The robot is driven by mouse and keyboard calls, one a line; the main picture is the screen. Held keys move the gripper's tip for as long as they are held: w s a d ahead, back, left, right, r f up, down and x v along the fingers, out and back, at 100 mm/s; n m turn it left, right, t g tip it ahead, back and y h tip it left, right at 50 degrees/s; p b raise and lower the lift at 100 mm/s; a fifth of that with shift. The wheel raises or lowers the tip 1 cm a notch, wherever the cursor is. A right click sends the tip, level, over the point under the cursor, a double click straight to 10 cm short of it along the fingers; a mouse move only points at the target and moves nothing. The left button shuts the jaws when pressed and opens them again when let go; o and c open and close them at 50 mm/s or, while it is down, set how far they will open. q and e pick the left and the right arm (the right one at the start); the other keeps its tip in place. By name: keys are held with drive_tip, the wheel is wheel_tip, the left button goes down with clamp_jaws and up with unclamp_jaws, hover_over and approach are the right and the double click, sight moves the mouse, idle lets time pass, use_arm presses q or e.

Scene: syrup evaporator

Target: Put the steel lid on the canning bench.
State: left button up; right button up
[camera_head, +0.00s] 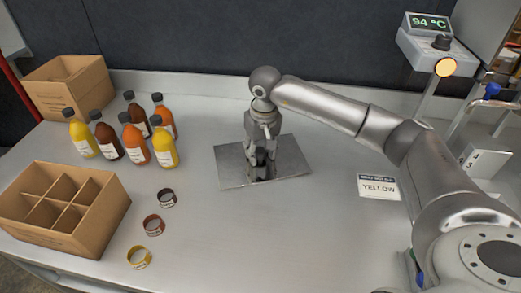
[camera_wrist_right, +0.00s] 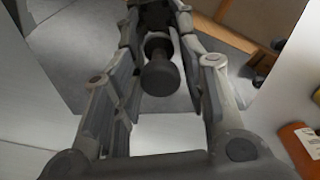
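The steel lid (camera_head: 233,166) is a shiny grey rectangular plate. It appears to lie flat on the canning bench (camera_head: 318,225), near its middle; I cannot tell whether there is a small gap beneath. My right gripper (camera_head: 261,156) points down over the middle of the lid. The lid mirrors it. In the right wrist view, the fingers of my right gripper (camera_wrist_right: 160,50) stand on either side of the dark knob (camera_wrist_right: 160,76) of the lid (camera_wrist_right: 75,55). I cannot tell whether they press on it. My left gripper is out of view.
Several filled bottles (camera_head: 136,142) stand at the left, between a divided carton (camera_head: 85,234) and another carton (camera_head: 62,98). Several coloured rings (camera_head: 153,225) lie in front. A YELLOW card (camera_head: 379,188) lies right of the lid. A 94 °C display (camera_head: 428,22) stands back right.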

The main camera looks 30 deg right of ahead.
sight(262, 153)
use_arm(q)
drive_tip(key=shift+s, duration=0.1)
use_arm(e)
drive_tip(key=shift+r, duration=0.1)
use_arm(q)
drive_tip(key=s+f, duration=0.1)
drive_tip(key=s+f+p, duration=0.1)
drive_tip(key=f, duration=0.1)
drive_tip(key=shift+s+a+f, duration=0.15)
use_arm(e)
drive_tip(key=r, duration=0.4)
drive_tip(key=s+r, duration=0.1)
drive_tip(key=r, duration=0.7)
drive_tip(key=shift+s, duration=0.25)
drive_tip(key=shift+a, duration=0.1)
